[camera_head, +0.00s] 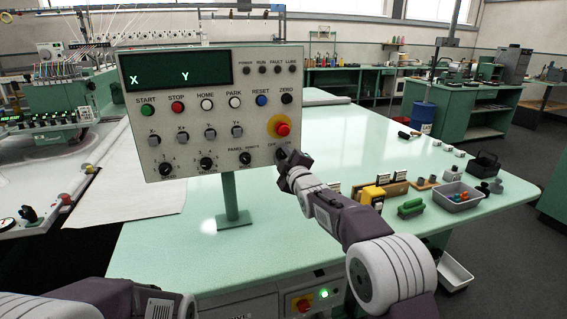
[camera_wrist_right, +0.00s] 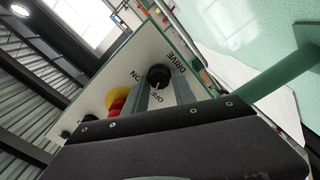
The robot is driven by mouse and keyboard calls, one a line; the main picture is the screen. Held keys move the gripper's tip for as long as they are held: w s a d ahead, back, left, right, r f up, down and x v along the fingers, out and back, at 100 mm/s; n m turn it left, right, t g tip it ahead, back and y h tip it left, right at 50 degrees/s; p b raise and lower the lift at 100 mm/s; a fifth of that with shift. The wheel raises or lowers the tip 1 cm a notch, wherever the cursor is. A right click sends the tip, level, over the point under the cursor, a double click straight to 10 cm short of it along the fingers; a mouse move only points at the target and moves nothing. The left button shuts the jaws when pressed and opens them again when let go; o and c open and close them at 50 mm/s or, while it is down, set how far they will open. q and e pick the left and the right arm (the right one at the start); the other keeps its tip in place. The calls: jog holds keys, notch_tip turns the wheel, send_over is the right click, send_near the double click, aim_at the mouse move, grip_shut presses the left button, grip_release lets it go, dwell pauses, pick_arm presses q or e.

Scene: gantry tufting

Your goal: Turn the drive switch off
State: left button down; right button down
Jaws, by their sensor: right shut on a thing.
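The drive switch is a round black knob (camera_wrist_right: 158,74) on the cream control panel (camera_head: 218,150), with DRIVE, ON and OFF printed around it in the wrist view. A pale mark shows on the knob's lower edge, on the side of the OFF word. My right gripper (camera_head: 289,161) is at the panel's lower right corner. In the wrist view its two grey fingers (camera_wrist_right: 163,90) are shut on the knob. In the head view the gripper covers most of the knob. My left gripper is not in view; only part of that arm shows at bottom left.
The red emergency stop on its yellow ring (camera_head: 282,127) sits just above the drive switch. The panel stands on a green post (camera_head: 231,200) over the pale green table (camera_head: 200,255). A grey bin (camera_head: 458,203), a green block (camera_head: 411,208) and small parts lie at right.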

jog(key=shift+f+n+b, duration=0.1)
jog(key=shift+n+b, duration=0.3)
jog(key=shift+n, duration=0.5)
jog(key=c, duration=1.1)
grip_release()
jog(key=shift+o, duration=0.2)
jog(key=b+v, duration=0.1)
jog(key=v, duration=0.8)
jog(key=shift+b, duration=0.4)
